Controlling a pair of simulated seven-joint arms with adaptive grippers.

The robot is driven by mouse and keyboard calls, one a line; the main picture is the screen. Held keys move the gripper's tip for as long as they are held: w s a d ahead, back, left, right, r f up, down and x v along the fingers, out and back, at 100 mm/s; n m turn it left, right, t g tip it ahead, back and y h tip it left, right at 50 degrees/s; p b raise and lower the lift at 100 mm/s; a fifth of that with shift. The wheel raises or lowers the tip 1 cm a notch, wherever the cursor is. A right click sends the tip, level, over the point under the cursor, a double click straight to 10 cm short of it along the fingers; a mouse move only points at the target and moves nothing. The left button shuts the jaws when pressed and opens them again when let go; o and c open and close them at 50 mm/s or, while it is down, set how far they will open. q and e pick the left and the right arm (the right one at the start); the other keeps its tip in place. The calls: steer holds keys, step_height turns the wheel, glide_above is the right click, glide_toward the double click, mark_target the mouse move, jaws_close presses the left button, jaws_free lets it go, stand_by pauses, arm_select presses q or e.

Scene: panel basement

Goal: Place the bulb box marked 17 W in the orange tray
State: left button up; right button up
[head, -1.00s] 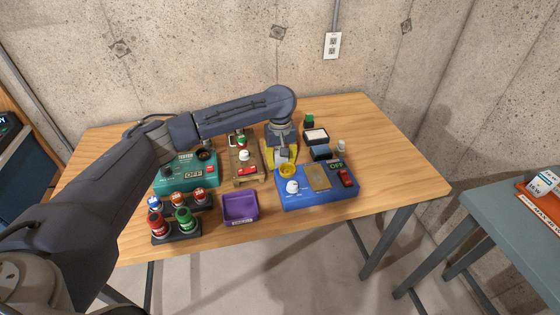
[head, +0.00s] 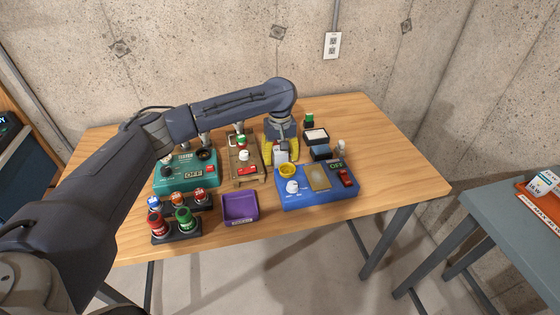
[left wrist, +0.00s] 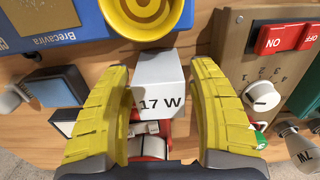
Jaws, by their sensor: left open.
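The white bulb box marked 17 W (left wrist: 158,85) stands between the two yellow fingers of my left gripper (left wrist: 160,72) in the left wrist view. The fingers are open, one on each side of it, with a visible gap at its sides. In the head view the left gripper (head: 282,148) is over the back of the wooden table, and the box (head: 281,157) shows as a small pale block below it. The orange tray (head: 545,207) is on the grey side table at far right, partly cut off, with a white and blue box (head: 541,184) in it. My right gripper is out of view.
A blue panel (head: 318,198) with a yellow ring stands just in front of the left gripper. A wooden switch board (head: 245,172) and a teal tester (head: 187,173) are to its left. A purple tray (head: 240,207) is at the front. The table's right end (head: 390,150) is clear.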

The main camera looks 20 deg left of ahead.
arm_select(q)
step_height(320, 180, up, 9)
steer(key=shift+r, duration=0.2)
steer(key=shift+o, duration=0.9)
steer(key=shift+r, duration=0.3)
